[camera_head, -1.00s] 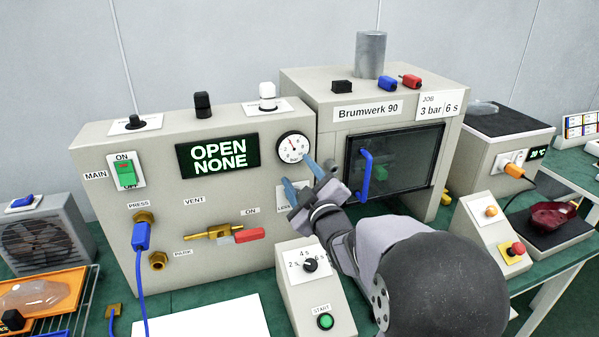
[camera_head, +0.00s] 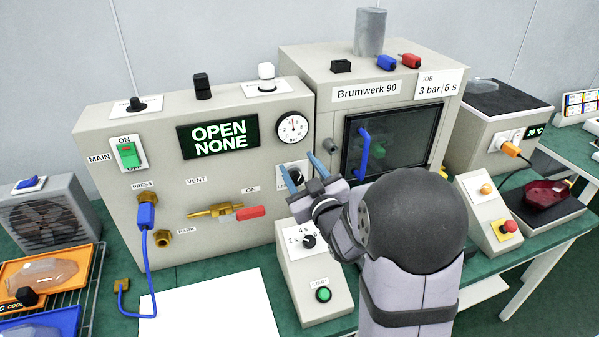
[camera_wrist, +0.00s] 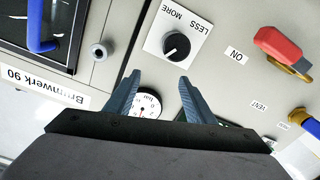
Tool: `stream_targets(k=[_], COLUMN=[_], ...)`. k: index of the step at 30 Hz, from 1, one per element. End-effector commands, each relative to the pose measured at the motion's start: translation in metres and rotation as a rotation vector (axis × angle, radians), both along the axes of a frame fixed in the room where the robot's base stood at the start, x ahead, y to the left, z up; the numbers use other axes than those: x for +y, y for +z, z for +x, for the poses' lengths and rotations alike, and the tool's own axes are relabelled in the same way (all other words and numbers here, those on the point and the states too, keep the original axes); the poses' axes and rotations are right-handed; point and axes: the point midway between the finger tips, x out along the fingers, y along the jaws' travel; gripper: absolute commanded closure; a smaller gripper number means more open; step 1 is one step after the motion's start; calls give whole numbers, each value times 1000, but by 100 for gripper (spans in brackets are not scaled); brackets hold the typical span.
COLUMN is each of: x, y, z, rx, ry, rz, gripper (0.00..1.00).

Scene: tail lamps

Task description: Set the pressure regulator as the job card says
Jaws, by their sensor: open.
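The pressure regulator is a black knob (camera_wrist: 176,45) on a white plate marked LESS and MORE in the wrist view. In the head view the regulator plate (camera_head: 291,168) is partly hidden by my gripper. My gripper (camera_head: 302,170) is open and empty in front of it; in the wrist view its two blue fingers (camera_wrist: 160,80) point towards the knob, apart from it. The round gauge (camera_head: 293,127) sits above the knob; its needle points roughly upward, and its exact reading is too small to tell. The job card (camera_head: 438,86) reads 3 bar, 6 s.
The panel display (camera_head: 219,138) reads OPEN NONE. A red-handled valve (camera_head: 248,212) stands left of the regulator. Below my gripper is a timer box (camera_head: 312,272) with a dial and green START button. The chamber door's blue handle (camera_head: 363,152) is close on the right.

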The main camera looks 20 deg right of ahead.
Motion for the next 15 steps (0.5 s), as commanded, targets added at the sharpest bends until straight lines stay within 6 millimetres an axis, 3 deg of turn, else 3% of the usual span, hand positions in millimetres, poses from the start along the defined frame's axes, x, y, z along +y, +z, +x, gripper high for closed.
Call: stream_targets(k=[9, 15], x=[-1, -2], y=[-40, -50], z=[-41, -61], rx=[23, 12], ry=[-15, -25], rz=[712, 968], gripper=[51, 51])
